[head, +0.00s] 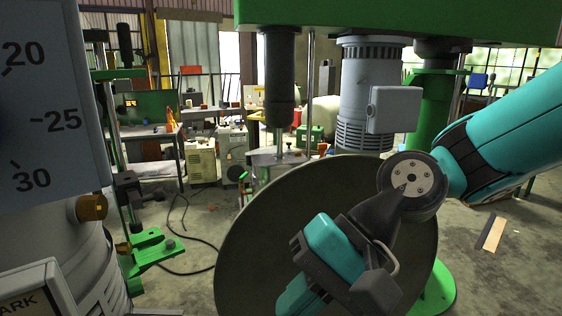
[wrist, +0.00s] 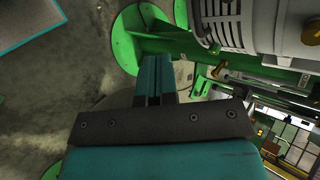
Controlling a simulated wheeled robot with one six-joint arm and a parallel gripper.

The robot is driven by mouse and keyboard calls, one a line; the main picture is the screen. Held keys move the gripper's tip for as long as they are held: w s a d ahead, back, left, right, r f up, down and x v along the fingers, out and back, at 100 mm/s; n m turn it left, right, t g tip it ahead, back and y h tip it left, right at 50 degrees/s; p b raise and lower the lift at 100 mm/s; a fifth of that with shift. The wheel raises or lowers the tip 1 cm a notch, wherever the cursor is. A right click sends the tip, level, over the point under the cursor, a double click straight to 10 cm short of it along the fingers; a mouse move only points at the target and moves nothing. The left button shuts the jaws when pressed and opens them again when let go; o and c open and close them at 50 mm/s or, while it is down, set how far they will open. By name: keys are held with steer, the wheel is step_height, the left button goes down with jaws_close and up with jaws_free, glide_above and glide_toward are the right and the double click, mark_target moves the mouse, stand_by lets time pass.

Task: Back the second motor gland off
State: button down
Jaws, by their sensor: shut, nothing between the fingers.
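A grey motor housing with cooling ribs fills the top right of the wrist view (wrist: 245,20). A brass gland (wrist: 310,32) sticks out at its right side, cut by the picture edge. I cannot tell which gland is the second. My gripper (wrist: 154,62) is shut and empty in the wrist view, with its teal fingers together, left of the motor and apart from the brass gland.
A green frame (wrist: 150,35) runs behind my fingers. In the head view, a large round dark disc (head: 250,240) stands behind my arm, and a grey motor (head: 365,80) hangs above it. A dial panel (head: 50,110) blocks the left. Open concrete floor lies between.

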steer(key=s+a+r+m+g+y+p, duration=0.1)
steer(key=s+a+r+m+g+y, duration=0.1)
steer(key=a+m, duration=0.4)
steer(key=a+y, duration=0.1)
steer(key=a, duration=0.4)
steer(key=shift+s+a+r, duration=0.3)
steer(key=shift+s+r, duration=0.05)
steer(key=shift+r, duration=0.05)
steer(key=shift+s+d+f+p, duration=0.4)
steer(key=shift+s+p, duration=0.15)
steer(key=shift+p, duration=1)
steer(key=shift+s+d+f+p, duration=0.2)
steer(key=shift+f+p, duration=0.15)
steer(key=w+d+p, duration=0.1)
steer(key=w+d, duration=0.2)
steer(key=d, duration=0.2)
steer(key=shift+w+r+p, duration=0.25)
steer(key=shift+r+p, duration=0.15)
steer(key=shift+r, duration=0.05)
stand_by(0.3)
